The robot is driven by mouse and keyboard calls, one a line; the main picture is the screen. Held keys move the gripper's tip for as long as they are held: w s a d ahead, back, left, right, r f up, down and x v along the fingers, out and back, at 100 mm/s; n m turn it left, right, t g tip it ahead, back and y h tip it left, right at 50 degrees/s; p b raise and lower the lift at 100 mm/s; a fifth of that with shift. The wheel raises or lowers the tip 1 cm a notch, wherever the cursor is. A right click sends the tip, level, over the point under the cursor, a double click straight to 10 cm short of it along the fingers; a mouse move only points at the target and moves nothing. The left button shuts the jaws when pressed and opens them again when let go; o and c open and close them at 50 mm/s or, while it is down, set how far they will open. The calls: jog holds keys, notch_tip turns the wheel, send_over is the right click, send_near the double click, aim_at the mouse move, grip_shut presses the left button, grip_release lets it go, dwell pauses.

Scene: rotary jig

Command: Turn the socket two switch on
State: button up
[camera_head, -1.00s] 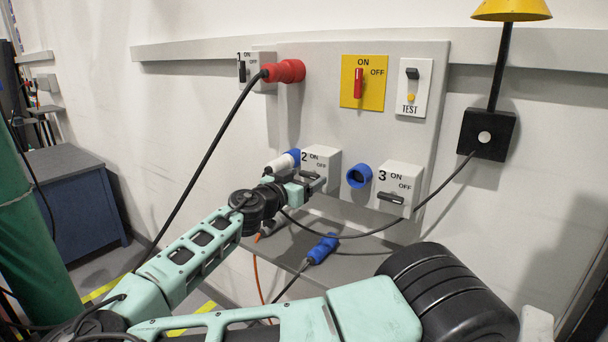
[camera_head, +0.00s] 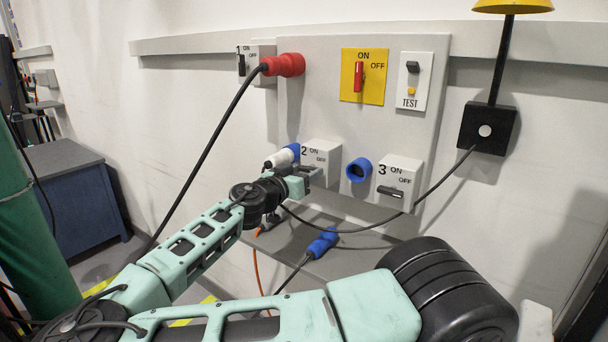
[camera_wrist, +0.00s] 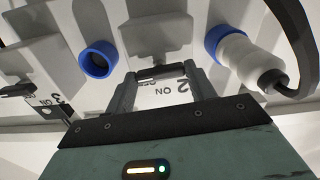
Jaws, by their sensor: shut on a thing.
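The socket two box (camera_head: 321,155), marked 2 with ON and OFF, sits low on the grey panel. Its dark switch handle (camera_wrist: 163,71) shows in the wrist view as a short level bar, lying between my fingertips. My gripper (camera_head: 306,173) reaches the box from the lower left. In the wrist view my gripper (camera_wrist: 163,77) has one finger at each end of the handle and is shut on it. The ON lettering shows between the fingers. In the head view the gripper largely hides the handle.
A white and blue plug (camera_wrist: 238,55) sits beside socket two, close to my gripper. Socket three (camera_head: 398,183) and its open blue inlet (camera_head: 359,170) are to the right. A black cable hangs across below. A loose blue plug (camera_head: 323,243) lies on the grey shelf (camera_head: 362,266).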

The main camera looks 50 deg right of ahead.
jog(key=n, duration=0.4)
jog(key=shift+b, duration=0.35)
jog(key=n, duration=0.4)
jog(key=shift+n, duration=0.4)
jog(key=n+p, duration=0.1)
jog(key=n, duration=0.3)
jog(key=shift+n+p, duration=0.9)
jog(key=shift+n, duration=1.3)
jog(key=o, duration=1)
jog(key=shift+a, duration=0.1)
jog(key=a+b, duration=0.1)
jog(key=a, duration=0.4)
jog(key=s+a+b, duration=0.1)
jog(key=a+b, duration=0.1)
jog(key=a, duration=0.4)
jog(key=a+b, duration=0.2)
jog(key=a, duration=0.4)
jog(key=shift+s+a, duration=0.15)
